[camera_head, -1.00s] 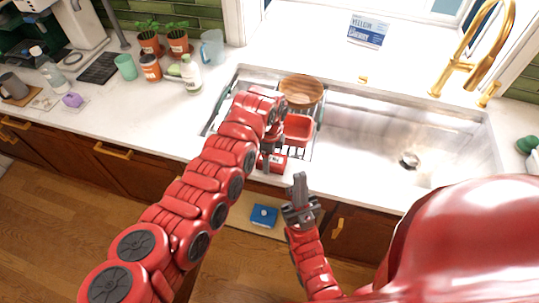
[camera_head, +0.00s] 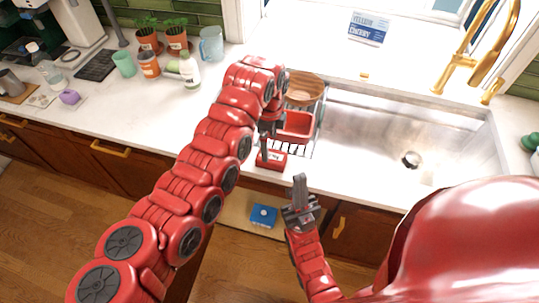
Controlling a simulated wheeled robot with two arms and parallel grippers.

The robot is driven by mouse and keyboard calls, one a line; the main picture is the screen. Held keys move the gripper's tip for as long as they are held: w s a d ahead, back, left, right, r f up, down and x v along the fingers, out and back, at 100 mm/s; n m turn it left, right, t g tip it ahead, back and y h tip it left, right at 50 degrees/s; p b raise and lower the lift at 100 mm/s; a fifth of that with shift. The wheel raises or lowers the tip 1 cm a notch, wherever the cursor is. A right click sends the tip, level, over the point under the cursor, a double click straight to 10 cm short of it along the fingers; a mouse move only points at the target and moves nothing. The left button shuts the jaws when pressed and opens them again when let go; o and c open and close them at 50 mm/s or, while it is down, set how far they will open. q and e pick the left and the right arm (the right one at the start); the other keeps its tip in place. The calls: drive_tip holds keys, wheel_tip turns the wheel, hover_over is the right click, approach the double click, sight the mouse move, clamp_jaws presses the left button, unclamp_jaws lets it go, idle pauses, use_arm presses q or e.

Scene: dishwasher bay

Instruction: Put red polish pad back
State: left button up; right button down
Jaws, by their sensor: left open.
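A small red block with a white label, which looks like the red polish pad (camera_head: 275,162), sits on the counter's front edge, just in front of the sink. My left gripper (camera_head: 265,152) points down at its left side. The jaws are open, but the arm and wrist hide part of them, and I cannot tell whether they touch the pad. My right gripper (camera_head: 299,188) is lower, in front of the cabinets, with its fingers pointing up. They are seen edge-on and no object shows between them.
A red tray (camera_head: 297,125) and a wooden bowl (camera_head: 304,90) stand in a rack at the left of the steel sink (camera_head: 375,118). A blue box (camera_head: 263,215) lies on a low ledge below the counter. A gold faucet (camera_head: 478,65) stands behind the sink's right.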

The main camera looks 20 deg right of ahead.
sight(270, 155)
use_arm(q)
wheel_tip(270, 155, up, 6)
drive_tip(key=shift+f+b, duration=0.25)
drive_tip(key=shift+b, duration=0.2)
